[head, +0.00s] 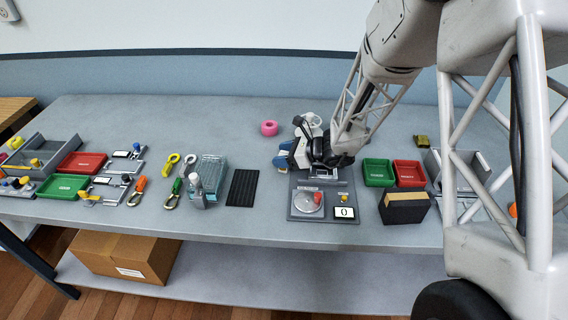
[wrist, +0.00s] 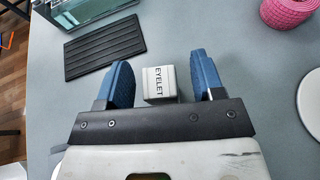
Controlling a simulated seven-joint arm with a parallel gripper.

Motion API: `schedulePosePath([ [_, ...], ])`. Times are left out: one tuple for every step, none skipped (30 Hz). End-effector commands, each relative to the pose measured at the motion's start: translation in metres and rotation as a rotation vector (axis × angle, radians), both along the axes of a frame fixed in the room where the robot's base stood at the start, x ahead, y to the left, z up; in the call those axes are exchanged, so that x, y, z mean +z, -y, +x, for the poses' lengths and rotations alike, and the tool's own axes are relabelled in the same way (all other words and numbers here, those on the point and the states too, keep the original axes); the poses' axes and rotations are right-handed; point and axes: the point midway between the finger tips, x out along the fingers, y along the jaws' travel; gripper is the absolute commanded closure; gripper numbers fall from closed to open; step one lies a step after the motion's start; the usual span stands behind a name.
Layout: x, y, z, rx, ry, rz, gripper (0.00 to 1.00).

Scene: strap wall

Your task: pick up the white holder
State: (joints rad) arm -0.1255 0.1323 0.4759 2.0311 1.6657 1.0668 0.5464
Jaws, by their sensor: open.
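A small white block labelled "EYELET" (wrist: 160,84), which I take to be the white holder, sits on the grey table. In the wrist view it lies between the two blue fingers of my gripper (wrist: 162,73). In the head view my gripper (head: 283,157) is low over the middle of the table, and I cannot make out the block there. My gripper is open.
A black ribbed mat (head: 243,188) lies to the left, and a pink ring (head: 269,128) lies behind. A grey panel with a disc and display (head: 322,211) is close in front. Green (head: 378,172) and red (head: 409,174) trays stand to the right.

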Motion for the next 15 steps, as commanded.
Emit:
schedulePosePath([
  [-0.0016, -0.0052, 0.0009, 0.001, 0.001, 0.000, 0.38],
  [-0.0024, -0.0074, 0.0014, 0.001, 0.000, 0.000, 0.38],
  [-0.0033, -0.0098, 0.0020, 0.001, 0.000, 0.001, 0.38],
  [-0.0039, -0.0111, 0.0024, 0.000, 0.000, 0.001, 0.38],
  [-0.0044, -0.0121, 0.0026, 0.000, 0.000, 0.001, 0.38],
  [-0.0048, -0.0130, 0.0029, 0.000, 0.001, 0.001, 0.38],
  [-0.0049, -0.0133, 0.0031, 0.000, 0.001, 0.001, 0.38],
  [-0.0050, -0.0136, 0.0031, 0.000, 0.001, 0.001, 0.38],
  [-0.0050, -0.0136, 0.0031, 0.000, 0.001, 0.001, 0.38],
  [-0.0050, -0.0136, 0.0031, 0.000, 0.001, 0.001, 0.38],
  [-0.0050, -0.0135, 0.0031, -0.001, 0.001, 0.001, 0.38],
  [-0.0050, -0.0135, 0.0031, 0.000, 0.001, 0.001, 0.38],
  [-0.0050, -0.0135, 0.0031, 0.000, 0.001, 0.001, 0.38],
  [-0.0050, -0.0135, 0.0031, 0.000, 0.001, 0.001, 0.38],
  [-0.0050, -0.0134, 0.0031, 0.000, 0.001, 0.001, 0.38],
])
